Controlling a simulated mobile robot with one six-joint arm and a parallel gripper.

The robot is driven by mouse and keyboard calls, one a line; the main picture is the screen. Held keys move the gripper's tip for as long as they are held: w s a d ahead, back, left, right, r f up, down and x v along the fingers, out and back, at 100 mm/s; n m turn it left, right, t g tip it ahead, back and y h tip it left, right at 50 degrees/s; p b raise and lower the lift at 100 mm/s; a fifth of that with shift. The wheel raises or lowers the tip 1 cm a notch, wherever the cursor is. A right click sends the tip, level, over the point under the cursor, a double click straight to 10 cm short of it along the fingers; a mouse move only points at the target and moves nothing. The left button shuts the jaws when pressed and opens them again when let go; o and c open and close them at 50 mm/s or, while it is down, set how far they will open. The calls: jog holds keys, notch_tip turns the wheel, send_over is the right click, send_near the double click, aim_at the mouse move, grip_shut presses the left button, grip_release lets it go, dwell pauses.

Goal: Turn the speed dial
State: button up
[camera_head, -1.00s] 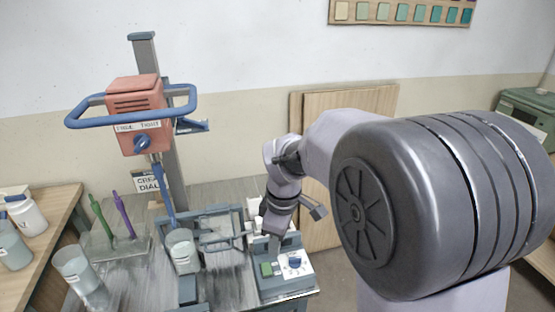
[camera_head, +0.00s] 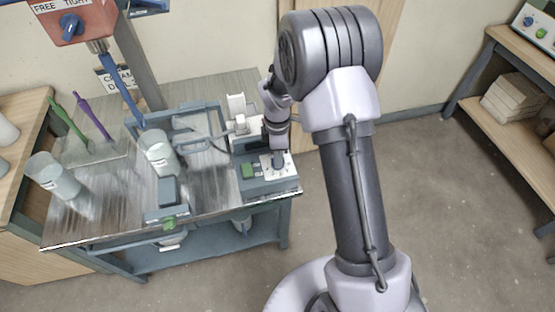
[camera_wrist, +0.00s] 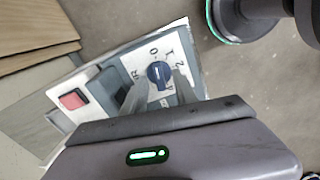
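The speed dial (camera_wrist: 158,74) is a round blue knob with a white pointer line, on a white plate marked 0, 1, 2 in the wrist view. My gripper (camera_wrist: 161,92) has its two grey fingers apart, one to each side of the dial. I cannot tell whether either finger touches it. In the head view my gripper (camera_head: 279,160) points down onto the control box (camera_head: 268,186) at the bench's right end and hides the dial.
A white bucket (camera_head: 159,152) stands in the frame below the blue mixer shaft (camera_head: 122,84). A clear beaker (camera_head: 52,176) is at left. Open floor lies right of the bench.

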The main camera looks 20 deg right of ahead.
jog(key=shift+f, duration=0.3)
jog(key=shift+c, duration=0.2)
grip_shut()
